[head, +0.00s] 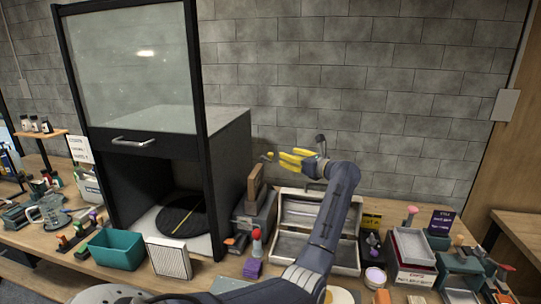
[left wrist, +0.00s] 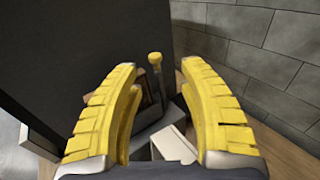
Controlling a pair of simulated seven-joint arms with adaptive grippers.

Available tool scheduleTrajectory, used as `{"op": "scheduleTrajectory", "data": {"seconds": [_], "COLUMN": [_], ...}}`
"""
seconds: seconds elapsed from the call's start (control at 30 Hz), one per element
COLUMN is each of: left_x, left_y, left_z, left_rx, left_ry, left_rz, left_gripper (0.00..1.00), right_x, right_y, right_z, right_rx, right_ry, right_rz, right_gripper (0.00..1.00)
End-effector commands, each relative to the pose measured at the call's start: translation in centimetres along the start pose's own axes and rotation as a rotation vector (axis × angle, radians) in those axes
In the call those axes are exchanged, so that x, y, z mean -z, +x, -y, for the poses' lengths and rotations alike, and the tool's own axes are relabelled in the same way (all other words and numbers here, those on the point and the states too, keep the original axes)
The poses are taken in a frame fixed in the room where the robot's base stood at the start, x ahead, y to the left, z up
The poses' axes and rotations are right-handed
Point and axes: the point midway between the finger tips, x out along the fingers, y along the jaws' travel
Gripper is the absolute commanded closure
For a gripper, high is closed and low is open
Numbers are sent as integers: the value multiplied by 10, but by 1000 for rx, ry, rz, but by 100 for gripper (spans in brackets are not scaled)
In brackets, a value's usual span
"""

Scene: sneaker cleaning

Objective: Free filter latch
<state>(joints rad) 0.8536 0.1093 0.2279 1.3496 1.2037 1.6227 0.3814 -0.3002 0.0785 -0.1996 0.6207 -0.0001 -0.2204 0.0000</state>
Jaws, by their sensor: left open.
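My left gripper (head: 285,158) is raised in front of the grey wall, to the right of the black cabinet, with its yellow fingers pointing left. In the left wrist view its fingers (left wrist: 158,68) are spread wide with nothing held. A post with a yellow knob (left wrist: 155,60) shows between and beyond the fingertips, apart from them. I cannot tell if this is the filter latch. A white pleated filter panel (head: 169,259) stands tilted in front of the cabinet. My right gripper is not in view.
The black cabinet (head: 231,160) with a glass front (head: 130,60) stands left of the gripper. An open case (head: 290,248) lies below my left arm. A teal bin (head: 115,249) sits at the front left. A brown block (head: 255,186) stands beside the cabinet. The right bench is crowded.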

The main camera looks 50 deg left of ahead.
Motion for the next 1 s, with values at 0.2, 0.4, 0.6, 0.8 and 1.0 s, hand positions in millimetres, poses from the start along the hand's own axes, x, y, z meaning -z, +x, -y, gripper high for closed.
{"op": "scheduleTrajectory", "data": {"seconds": [0.2,0.4,0.6,0.8,1.0], "left_x": [19,23,23,21,18], "left_y": [-37,-60,-68,-55,-22], "left_z": [-26,-49,-60,-57,-47], "left_rx": [165,259,298,303,300], "left_ry": [-7,-20,-28,-28,-26], "left_rz": [25,53,69,72,73], "left_gripper": [59,59,59,59,59], "right_x": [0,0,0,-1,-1], "right_y": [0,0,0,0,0], "right_z": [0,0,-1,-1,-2], "right_rx": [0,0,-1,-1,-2], "right_ry": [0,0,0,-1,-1], "right_rz": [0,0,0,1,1], "right_gripper": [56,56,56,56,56]}}
